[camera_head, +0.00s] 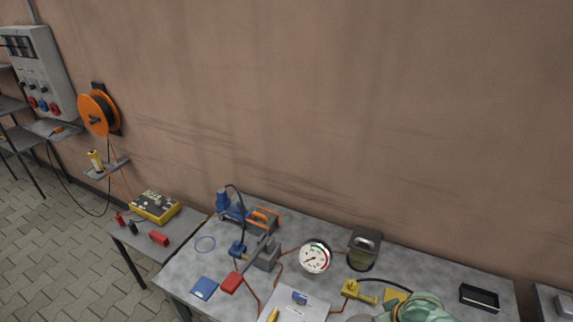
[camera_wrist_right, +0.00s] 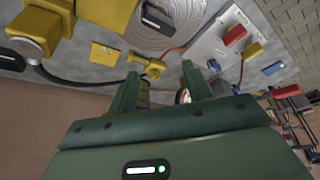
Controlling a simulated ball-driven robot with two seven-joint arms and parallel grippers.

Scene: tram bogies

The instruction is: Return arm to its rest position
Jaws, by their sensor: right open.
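My right gripper (camera_wrist_right: 160,72) shows in the wrist view. Its two dark green fingers stand apart with nothing held between them. Behind the fingers, the wrist view shows the grey bench top with yellow fittings, tilted in the picture. In the head view, a pale green rounded part of my arm (camera_head: 418,308) shows at the bottom edge, over the front right of the bench (camera_head: 215,262). The fingers cannot be made out there. My left gripper is not in view.
The bench holds a round gauge (camera_head: 315,257), a dark lantern-like unit (camera_head: 364,249), yellow fittings (camera_head: 358,292), a blue tool (camera_head: 232,207) and a black tray (camera_head: 479,298). A side table holds a yellow box (camera_head: 155,207). An orange reel (camera_head: 98,112) hangs on the wall.

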